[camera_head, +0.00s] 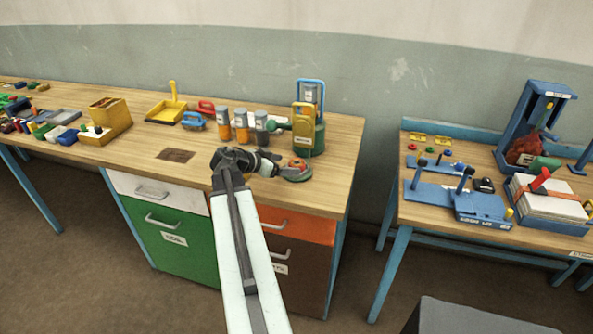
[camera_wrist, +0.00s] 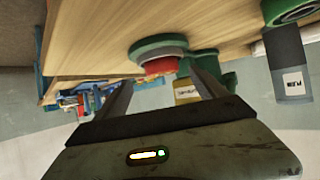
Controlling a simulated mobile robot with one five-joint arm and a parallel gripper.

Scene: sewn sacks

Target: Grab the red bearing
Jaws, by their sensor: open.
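The red bearing (camera_head: 298,163) sits on a grey-green round base near the right end of the wooden workbench (camera_head: 340,135). My gripper (camera_head: 279,168) reaches in from the left, low over the bench and close beside that base. The wrist view is upside down. There the red bearing (camera_wrist: 160,66) appears straight ahead, between the lines of my two spread fingers (camera_wrist: 161,76), with its green and grey base behind it. The fingers are open and nothing is held. I cannot tell whether the fingertips reach around the bearing.
Several orange-and-grey bottles (camera_head: 242,126) stand behind my gripper. A yellow dustpan (camera_head: 167,108) lies farther left. A gap separates the bench from a second table (camera_head: 430,185) at right.

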